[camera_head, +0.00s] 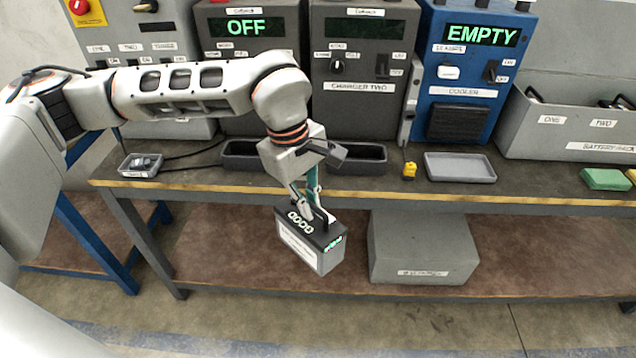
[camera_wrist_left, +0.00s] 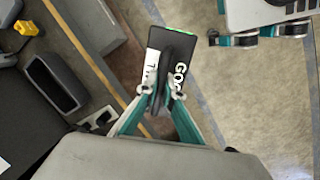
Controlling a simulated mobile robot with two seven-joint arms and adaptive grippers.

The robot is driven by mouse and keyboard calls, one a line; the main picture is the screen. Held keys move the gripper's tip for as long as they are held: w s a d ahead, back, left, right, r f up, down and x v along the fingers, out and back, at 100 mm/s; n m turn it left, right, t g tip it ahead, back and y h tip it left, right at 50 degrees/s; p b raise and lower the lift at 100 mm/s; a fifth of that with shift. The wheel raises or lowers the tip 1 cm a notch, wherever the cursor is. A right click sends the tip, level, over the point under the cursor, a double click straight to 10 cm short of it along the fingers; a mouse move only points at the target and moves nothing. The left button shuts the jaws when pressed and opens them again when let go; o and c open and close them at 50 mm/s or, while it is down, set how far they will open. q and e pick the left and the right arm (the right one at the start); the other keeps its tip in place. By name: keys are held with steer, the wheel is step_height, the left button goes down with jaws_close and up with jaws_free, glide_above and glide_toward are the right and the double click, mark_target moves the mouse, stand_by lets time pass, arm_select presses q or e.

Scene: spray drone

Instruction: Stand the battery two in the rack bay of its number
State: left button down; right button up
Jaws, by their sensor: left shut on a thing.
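A dark grey battery (camera_head: 312,243) with "GOOD" on its top and green lights at one end hangs in front of the workbench edge. My left gripper (camera_head: 318,208) is shut on its top handle and holds it in the air, slightly tilted. In the left wrist view the battery (camera_wrist_left: 172,62) shows between the fingertips (camera_wrist_left: 160,92), with a partly covered white label beginning with "T". The grey battery rack (camera_head: 560,150) stands at the right of the bench, with bays labelled ONE and TWO; dark handles show inside it.
Charger two (camera_head: 362,110), another charger reading OFF (camera_head: 245,60) and the blue cooler reading EMPTY (camera_head: 470,110) stand along the back. A grey tray (camera_head: 460,177), yellow object (camera_head: 409,170) and green block (camera_head: 606,179) lie on the bench (camera_head: 380,186). A grey box (camera_head: 422,250) sits on the lower shelf.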

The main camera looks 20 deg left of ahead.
steer(key=shift+s, duration=0.1)
steer(key=c, duration=0.5)
arm_select(q)
steer(key=s+a+f+m+g, duration=0.1)
steer(key=s+a+f+m, duration=0.1)
steer(key=f+m, duration=0.4)
steer(key=s+a+f+m, duration=0.3)
steer(key=f+m, duration=0.3)
steer(key=f, duration=0.3)
steer(key=shift+s+a+f+g, duration=0.25)
steer(key=shift+a+g, duration=0.15)
steer(key=shift+a, duration=0.45)
arm_select(e)
steer(key=shift+o, duration=0.2)
steer(key=shift+d, duration=0.25)
